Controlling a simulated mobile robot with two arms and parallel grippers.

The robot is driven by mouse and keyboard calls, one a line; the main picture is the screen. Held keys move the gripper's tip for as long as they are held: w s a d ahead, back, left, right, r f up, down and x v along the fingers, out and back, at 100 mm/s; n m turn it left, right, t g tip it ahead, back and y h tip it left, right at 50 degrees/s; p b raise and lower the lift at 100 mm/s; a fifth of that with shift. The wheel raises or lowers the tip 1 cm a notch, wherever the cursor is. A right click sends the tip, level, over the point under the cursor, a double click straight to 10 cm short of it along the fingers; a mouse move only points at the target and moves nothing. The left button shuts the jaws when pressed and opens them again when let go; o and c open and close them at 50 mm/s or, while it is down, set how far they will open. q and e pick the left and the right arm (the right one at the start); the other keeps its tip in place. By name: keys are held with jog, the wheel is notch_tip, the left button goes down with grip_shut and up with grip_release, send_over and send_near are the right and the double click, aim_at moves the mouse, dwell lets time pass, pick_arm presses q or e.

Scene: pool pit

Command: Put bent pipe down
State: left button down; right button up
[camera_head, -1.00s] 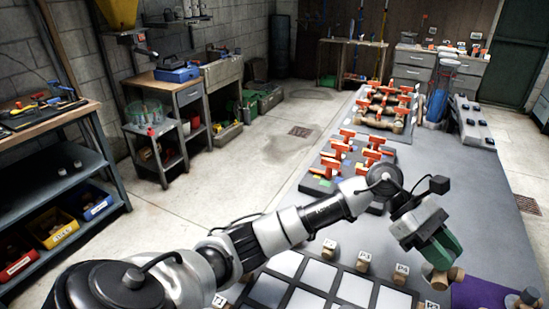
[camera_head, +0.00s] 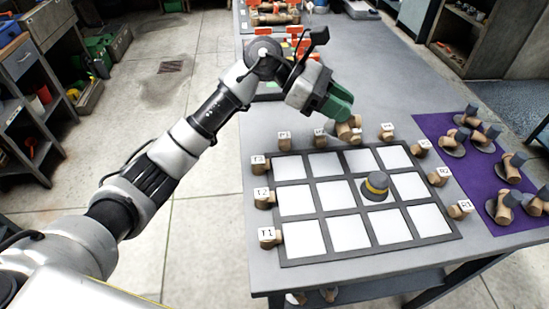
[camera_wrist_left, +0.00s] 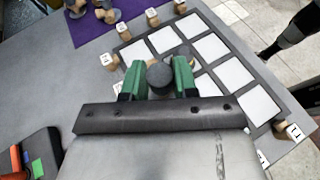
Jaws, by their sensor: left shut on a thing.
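My left gripper (camera_head: 338,108) has green fingers and is shut on a bent pipe (camera_head: 347,129), a tan, wooden-looking piece, at the far edge of the grid board. In the left wrist view the fingers (camera_wrist_left: 158,82) close around the bent pipe (camera_wrist_left: 160,74), whose round grey end faces the camera. Whether the pipe touches the table is unclear. The grid board (camera_head: 355,251) has white cells in a dark frame. Other bent pipes (camera_head: 508,168) stand on the purple mat (camera_head: 455,188). My right gripper is not in view.
Labelled tan pipe stubs ring the board, including T1 (camera_head: 269,237), T2 (camera_head: 264,198) and T3 (camera_head: 260,166). Orange-handled fittings (camera_head: 300,42) stand on the table beyond my gripper. Most board cells are bare, as is the grey tabletop (camera_head: 400,80).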

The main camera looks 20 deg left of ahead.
pick_arm(q)
jog(key=s+a+f, duration=0.1)
jog(key=a+f, duration=0.2)
jog(key=s+a+f+p, duration=0.1)
jog(key=a+f, duration=0.2)
jog(key=s+a+f+p, duration=0.1)
jog(key=a+f, duration=0.2)
jog(key=shift+s+f, duration=0.25)
jog(key=shift+s, duration=0.05)
jog(key=shift+f, duration=0.25)
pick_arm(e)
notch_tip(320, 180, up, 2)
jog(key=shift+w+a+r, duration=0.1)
pick_arm(q)
jog(key=shift+f, duration=0.15)
jog(key=c, duration=0.9)
grip_release()
jog(key=shift+o, duration=0.2)
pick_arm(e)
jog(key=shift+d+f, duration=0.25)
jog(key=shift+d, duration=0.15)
